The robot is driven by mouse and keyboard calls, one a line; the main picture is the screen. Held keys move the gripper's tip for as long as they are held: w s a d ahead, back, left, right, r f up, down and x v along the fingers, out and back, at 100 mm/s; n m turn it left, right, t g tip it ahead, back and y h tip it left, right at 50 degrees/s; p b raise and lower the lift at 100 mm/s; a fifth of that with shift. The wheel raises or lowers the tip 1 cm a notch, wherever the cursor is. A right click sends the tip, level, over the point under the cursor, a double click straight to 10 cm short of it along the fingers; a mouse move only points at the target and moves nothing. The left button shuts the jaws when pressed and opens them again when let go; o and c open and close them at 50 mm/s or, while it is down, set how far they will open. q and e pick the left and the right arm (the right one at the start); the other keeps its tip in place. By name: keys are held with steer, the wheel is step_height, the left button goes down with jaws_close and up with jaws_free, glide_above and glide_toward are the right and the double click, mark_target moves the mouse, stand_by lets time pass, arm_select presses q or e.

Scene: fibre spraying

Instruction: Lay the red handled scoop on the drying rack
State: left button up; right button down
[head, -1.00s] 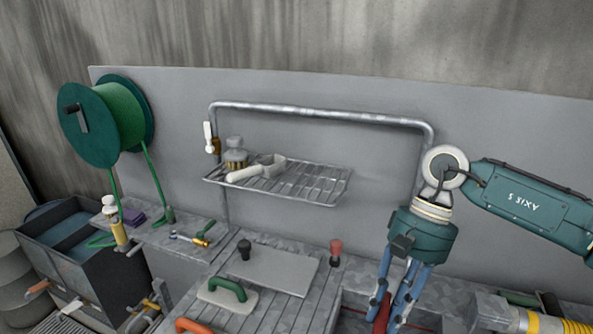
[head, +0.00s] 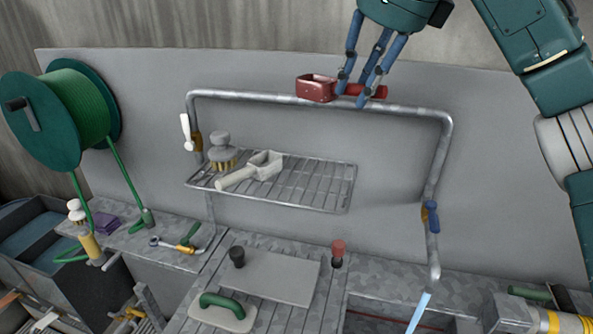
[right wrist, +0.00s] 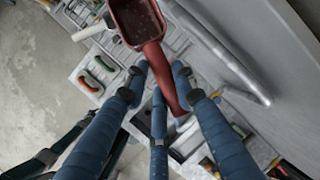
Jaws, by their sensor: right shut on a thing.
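The red handled scoop (head: 317,88) is in my right gripper (head: 358,92), whose blue fingers are closed around its handle. In the head view the scoop is up at the top pipe of the frame, above and right of the drying rack. The right wrist view shows the scoop (right wrist: 138,20) with its bowl beyond the fingertips (right wrist: 160,75). The drying rack (head: 315,185) is a wire shelf on the wall panel; its right half is bare. A white scoop (head: 252,171) and a brush (head: 221,150) lie on its left half. My left gripper is not in view.
A bent metal pipe (head: 320,102) runs above the rack and down its right side to a blue-handled valve (head: 431,217). A green hose reel (head: 70,115) hangs at left. Below are a green-handled float (head: 222,308) and a red-topped knob (head: 338,250).

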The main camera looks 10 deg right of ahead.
steer(key=f, duration=0.4)
steer(key=f+p, duration=0.1)
steer(key=f, duration=0.9)
steer(key=shift+s+d+f+p, duration=0.1)
steer(key=shift+s+d+p, duration=0.05)
steer(key=shift+d+p, duration=0.15)
steer(key=shift+f+p, duration=0.55)
steer(key=shift+f, duration=1.85)
steer(key=c, duration=1.4)
jaws_free()
steer(key=shift+r, duration=0.1)
steer(key=b+v, duration=0.2)
steer(key=v, duration=0.9)
steer(key=shift+s+r+b, duration=0.25)
steer(key=shift+r+b, duration=0.1)
